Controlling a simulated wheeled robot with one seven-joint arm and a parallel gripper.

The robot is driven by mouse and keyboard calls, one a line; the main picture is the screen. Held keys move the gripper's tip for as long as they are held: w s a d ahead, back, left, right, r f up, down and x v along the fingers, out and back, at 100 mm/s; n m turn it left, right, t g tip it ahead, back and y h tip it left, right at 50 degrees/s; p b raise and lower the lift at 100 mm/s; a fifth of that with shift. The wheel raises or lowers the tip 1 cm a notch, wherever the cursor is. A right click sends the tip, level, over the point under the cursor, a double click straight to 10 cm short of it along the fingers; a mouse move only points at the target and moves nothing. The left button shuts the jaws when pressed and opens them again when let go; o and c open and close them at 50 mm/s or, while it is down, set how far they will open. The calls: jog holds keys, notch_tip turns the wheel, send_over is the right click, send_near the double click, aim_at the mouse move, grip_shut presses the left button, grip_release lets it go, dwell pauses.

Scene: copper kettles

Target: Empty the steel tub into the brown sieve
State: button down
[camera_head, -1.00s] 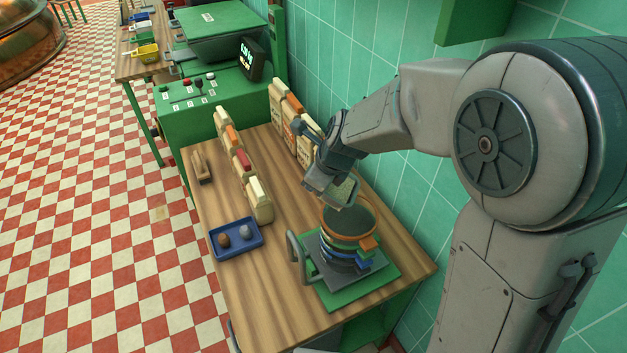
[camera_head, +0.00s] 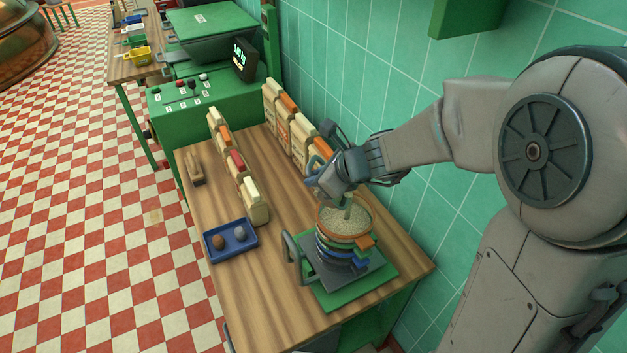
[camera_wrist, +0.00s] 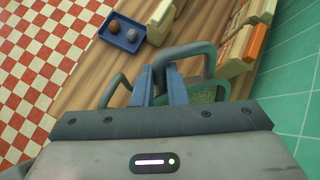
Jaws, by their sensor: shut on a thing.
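My gripper (camera_head: 337,174) is above the sieve stack, shut on the steel tub (camera_head: 325,183). The tub is tilted over the brown sieve (camera_head: 345,236), and a narrow pale stream shows between them. The brown sieve is on top of the stack, and pale grains cover its inside. How much grain is left in the tub cannot be told.
Coloured sieves stack on a grey plate over a green base (camera_head: 382,280), with a grey arched handle (camera_head: 290,255) at left. A blue tray (camera_head: 231,255) holds two balls. Two rows of bags (camera_head: 255,205) stand behind. The front left wood is clear.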

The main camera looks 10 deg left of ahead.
jog(key=shift+s+d+f+m+t+y+b, duration=0.15)
jog(key=shift+d+t+y+b, duration=0.55)
jog(key=shift+b, duration=2.05)
jog(key=shift+s+d+f+m+t+y+b, duration=0.2)
jog(key=shift+d+y+b, duration=0.6)
jog(key=shift+y+b, duration=1.35)
jog(key=shift+s+d+f+m+t+y+b, duration=0.25)
jog(key=shift+d+t+y+b, duration=0.45)
jog(key=shift+b, duration=2.05)
jog(key=shift+s+d+f+m+t+y+b, duration=0.25)
jog(key=shift+d+y+b, duration=0.7)
jog(key=shift+b, duration=1.8)
jog(key=shift+s+d+f+m+t+y+b, duration=0.25)
jog(key=shift+d+t+y+b, duration=0.55)
jog(key=shift+b, duration=1.95)
jog(key=shift+d+g, duration=0.1)
jog(key=shift+g, duration=0.15)
jog(key=shift+r, duration=0.15)
